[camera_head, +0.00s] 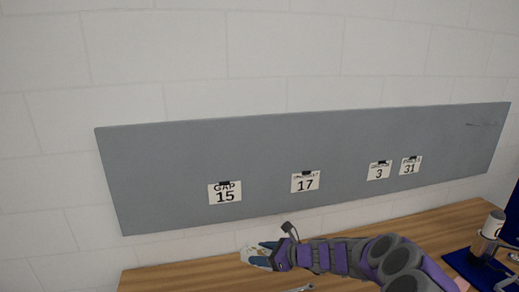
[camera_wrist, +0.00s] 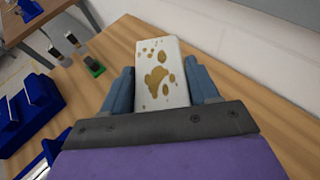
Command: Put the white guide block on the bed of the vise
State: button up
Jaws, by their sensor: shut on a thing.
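My gripper (camera_wrist: 160,92) is shut on the white guide block (camera_wrist: 172,62), a pale slab with brown blotches. The blue fingers press on its left and right sides, and its far end sticks out past the fingertips. The near end is hidden behind the gripper's dark body. In the head view my gripper (camera_head: 262,252) is low in the middle, over the wooden bench, with the block (camera_head: 250,260) partly visible at its left end. I cannot clearly pick out the vise in either view; a blue and metal thing (camera_wrist: 48,155) is cut off at the wrist view's lower left.
The wooden bench (camera_head: 180,275) runs along the wall under a grey board (camera_head: 270,170) with number cards. A blue tray (camera_wrist: 28,115) and a green-based item (camera_wrist: 94,66) lie left in the wrist view. Bare bench lies around the block.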

jog(key=s+d+r+m+t+h, duration=0.1)
jog(key=d+r+m+t+h, duration=0.1)
jog(key=d, duration=0.4)
jog(key=s+d+r+m+t+h, duration=0.1)
jog(key=d+r+m+t+h, duration=0.1)
jog(key=d+r, duration=0.4)
jog(key=s+d+r+m+t+h+b, duration=0.1)
jog(key=d+r+m+t+h, duration=0.2)
jog(key=d, duration=0.5)
jog(key=shift+s+d+r+m+h, duration=0.2)
jog(key=shift+r+m+h, duration=0.3)
jog(key=shift+m, duration=0.7)
